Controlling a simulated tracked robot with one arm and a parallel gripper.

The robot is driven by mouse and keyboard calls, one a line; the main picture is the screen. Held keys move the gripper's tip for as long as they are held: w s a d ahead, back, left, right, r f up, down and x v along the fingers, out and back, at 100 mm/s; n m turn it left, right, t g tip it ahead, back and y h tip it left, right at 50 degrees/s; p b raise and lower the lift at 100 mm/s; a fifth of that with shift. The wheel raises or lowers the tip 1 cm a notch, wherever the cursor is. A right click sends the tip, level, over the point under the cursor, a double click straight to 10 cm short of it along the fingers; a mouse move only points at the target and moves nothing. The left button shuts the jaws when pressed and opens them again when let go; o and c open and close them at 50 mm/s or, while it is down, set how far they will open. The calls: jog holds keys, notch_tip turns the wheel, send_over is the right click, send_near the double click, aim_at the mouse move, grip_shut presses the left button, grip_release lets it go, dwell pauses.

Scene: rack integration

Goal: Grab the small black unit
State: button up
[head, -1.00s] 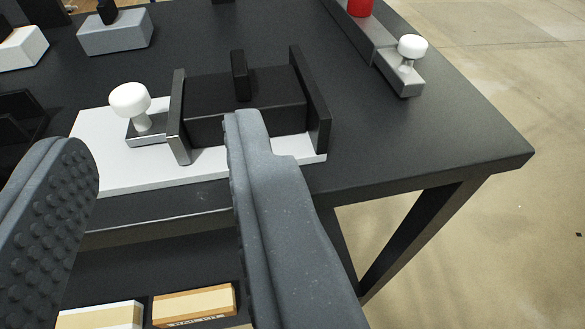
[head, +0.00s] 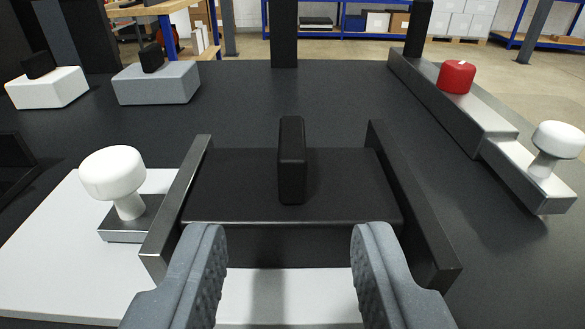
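The small black unit (head: 240,192) is a flat black box with an upright black tab (head: 291,160) on its top. It sits between two dark side rails, the left rail (head: 178,205) and the right rail (head: 412,205), on a white plate (head: 50,255). My gripper (head: 288,240) is open and empty. Its two grey ribbed fingers are in front of the unit, one to each side of the tab, which stands farther back. Whether the fingers touch the box cannot be told.
A white knob (head: 112,180) on a small metal block is left of the left rail. A grey rail assembly (head: 455,105) with a red knob (head: 457,77) and a white knob (head: 560,140) lies right. A white block (head: 47,88) and grey block (head: 156,83) stand at back left.

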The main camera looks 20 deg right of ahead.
aim_at(293, 172)
jog(key=shift+r+b+x, duration=0.2)
jog(key=shift+b+x, duration=0.25)
jog(key=shift+x, duration=0.9)
jog(key=shift+r+b+x, duration=0.25)
jog(key=shift+b+x, duration=0.2)
jog(key=shift+x, duration=0.85)
grip_shut()
